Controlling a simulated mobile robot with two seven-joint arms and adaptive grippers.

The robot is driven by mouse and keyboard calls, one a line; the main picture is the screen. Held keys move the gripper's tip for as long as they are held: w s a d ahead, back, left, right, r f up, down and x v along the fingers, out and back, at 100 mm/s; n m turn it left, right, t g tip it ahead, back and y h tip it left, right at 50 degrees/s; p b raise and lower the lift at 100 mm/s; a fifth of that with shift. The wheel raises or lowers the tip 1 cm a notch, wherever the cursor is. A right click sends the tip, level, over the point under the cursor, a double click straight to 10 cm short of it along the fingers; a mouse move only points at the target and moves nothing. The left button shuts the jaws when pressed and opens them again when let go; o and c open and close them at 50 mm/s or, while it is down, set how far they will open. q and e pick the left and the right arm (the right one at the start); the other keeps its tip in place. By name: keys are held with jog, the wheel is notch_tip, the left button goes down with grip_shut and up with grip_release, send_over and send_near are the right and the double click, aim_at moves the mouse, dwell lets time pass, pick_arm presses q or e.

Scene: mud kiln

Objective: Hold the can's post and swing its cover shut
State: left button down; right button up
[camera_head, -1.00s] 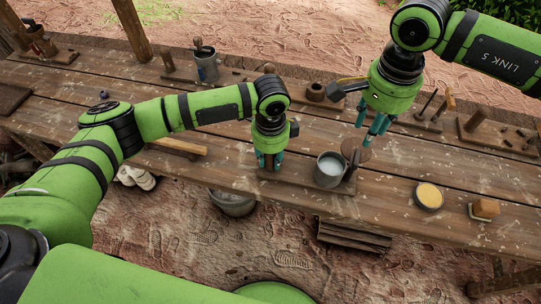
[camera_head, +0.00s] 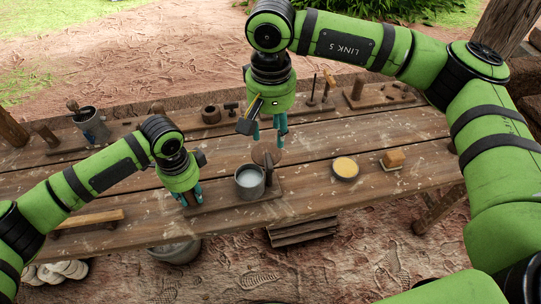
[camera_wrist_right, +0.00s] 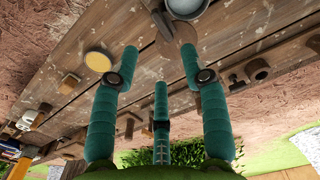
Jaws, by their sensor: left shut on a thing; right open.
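The grey metal can (camera_head: 249,182) stands upright on a wooden board at the table's front edge. Its round brown cover (camera_head: 266,157) stands raised behind the can's rim, beside a dark upright piece (camera_head: 272,176); the can's mouth is uncovered. My left gripper (camera_head: 188,197) is shut on a brown wooden post at the board's left end, mostly hidden by the fingers. My right gripper (camera_head: 268,130) is open and empty, pointing down above and behind the cover. In the right wrist view, the can (camera_wrist_right: 186,8) shows at the top, beyond the open fingers (camera_wrist_right: 160,65).
Right of the can are a yellow-filled round dish (camera_head: 345,168) and a tan block (camera_head: 394,158). Behind are a dark pot (camera_head: 211,114), wooden stands (camera_head: 372,95) and a bucket (camera_head: 91,125) at the left. The tabletop between the can and the dish is clear.

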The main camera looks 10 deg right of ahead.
aim_at(267, 155)
notch_tip(267, 155, down, 10)
jog(key=shift+r, duration=0.1)
dwell(0.4)
grip_shut()
